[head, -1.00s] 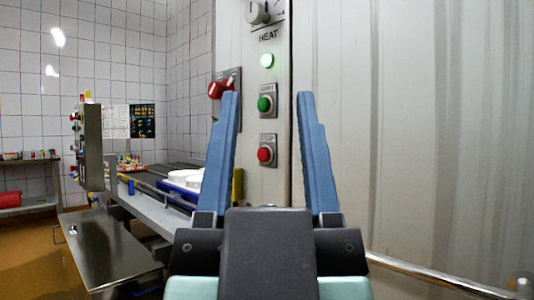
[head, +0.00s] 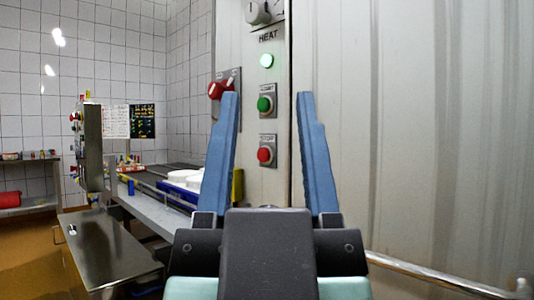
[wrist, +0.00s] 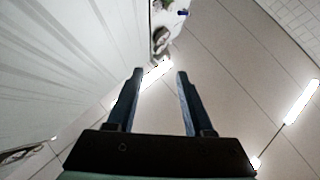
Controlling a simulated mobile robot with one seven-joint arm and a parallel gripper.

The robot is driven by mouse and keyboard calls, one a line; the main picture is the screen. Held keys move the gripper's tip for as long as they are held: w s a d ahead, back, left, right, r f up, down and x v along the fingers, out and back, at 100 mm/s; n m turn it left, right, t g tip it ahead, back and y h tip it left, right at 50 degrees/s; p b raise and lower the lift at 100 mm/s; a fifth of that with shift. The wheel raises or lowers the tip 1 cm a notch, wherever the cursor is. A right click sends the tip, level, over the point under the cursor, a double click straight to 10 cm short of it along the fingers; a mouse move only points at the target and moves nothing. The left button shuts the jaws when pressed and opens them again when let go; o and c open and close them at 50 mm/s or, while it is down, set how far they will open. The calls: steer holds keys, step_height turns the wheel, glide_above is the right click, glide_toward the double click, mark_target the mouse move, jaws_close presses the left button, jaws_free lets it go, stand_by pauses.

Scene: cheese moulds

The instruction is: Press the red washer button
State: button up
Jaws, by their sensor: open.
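A control panel on the edge of a large white cabinet shows in the head view between my fingers. A red button (head: 264,154) sits low on it, in a square plate marked with what looks like "STOP". A green button (head: 264,104) sits above it. My gripper (head: 267,95) is open and empty, its two blue fingers spread on either side of the buttons in the picture. I see no contact with the panel. In the wrist view the fingers (wrist: 159,72) are apart, and the red button cannot be made out there. No label reading "washer" is legible.
A smaller machine panel (head: 89,148) stands far left, beside a conveyor table. A metal rail (head: 440,280) runs low right.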

stand_by(0.4)
jaws_close()
stand_by(1.5)
